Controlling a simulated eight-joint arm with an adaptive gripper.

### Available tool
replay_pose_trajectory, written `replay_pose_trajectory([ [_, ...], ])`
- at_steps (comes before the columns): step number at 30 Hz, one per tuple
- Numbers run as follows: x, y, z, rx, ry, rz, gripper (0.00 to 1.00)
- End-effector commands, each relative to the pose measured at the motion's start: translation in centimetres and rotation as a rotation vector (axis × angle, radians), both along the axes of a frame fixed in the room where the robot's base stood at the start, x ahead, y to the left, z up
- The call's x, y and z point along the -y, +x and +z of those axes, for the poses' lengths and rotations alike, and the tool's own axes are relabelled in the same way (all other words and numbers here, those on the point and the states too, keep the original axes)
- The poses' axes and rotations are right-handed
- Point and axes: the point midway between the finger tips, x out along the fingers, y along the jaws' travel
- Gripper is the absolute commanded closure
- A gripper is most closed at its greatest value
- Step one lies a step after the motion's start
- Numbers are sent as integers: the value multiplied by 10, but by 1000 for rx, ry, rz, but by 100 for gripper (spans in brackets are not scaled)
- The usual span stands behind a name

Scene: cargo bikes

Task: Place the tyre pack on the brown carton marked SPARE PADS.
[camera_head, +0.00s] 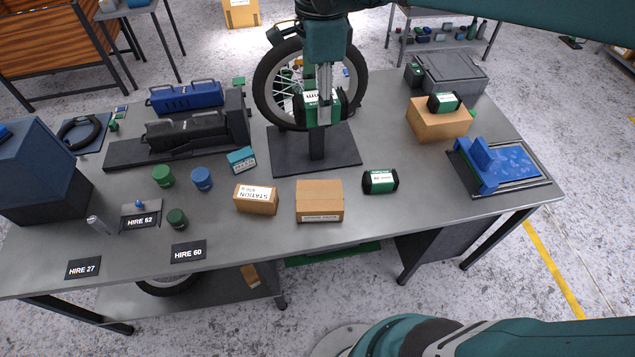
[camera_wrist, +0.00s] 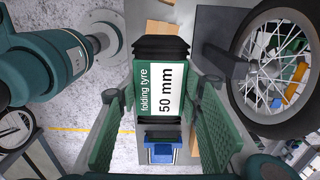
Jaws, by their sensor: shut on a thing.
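My gripper (camera_head: 323,112) is shut on a green tyre pack (camera_head: 303,108) with dark ends, held up in the air in front of the spoked wheel. In the wrist view the pack (camera_wrist: 150,88) sits between the two green fingers (camera_wrist: 165,125), its white label reading "folding tyre 50 mm". A brown carton (camera_head: 320,196) stands near the table's front middle, below and in front of my gripper. The small label on its front appears to read SPARE PADS, and its top is bare. Another brown carton (camera_head: 256,199) with an upside-down white label stands left of it.
A green pack (camera_head: 380,181) lies right of the bare carton. Another (camera_head: 444,102) lies on a larger carton (camera_head: 438,124) at the right. The wheel (camera_head: 268,85) stands on a dark base (camera_head: 285,155) behind the cartons. Blue and green tins (camera_head: 202,179) stand left; a blue stand (camera_head: 482,155) stands right.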

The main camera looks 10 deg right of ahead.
Motion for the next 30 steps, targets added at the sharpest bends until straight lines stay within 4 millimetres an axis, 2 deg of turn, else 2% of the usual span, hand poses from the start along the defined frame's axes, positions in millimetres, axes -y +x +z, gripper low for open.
replay_pose_trajectory([
  [21,0,1,-149,0,0,0,84],
  [30,0,0,-202,0,0,0,84],
])
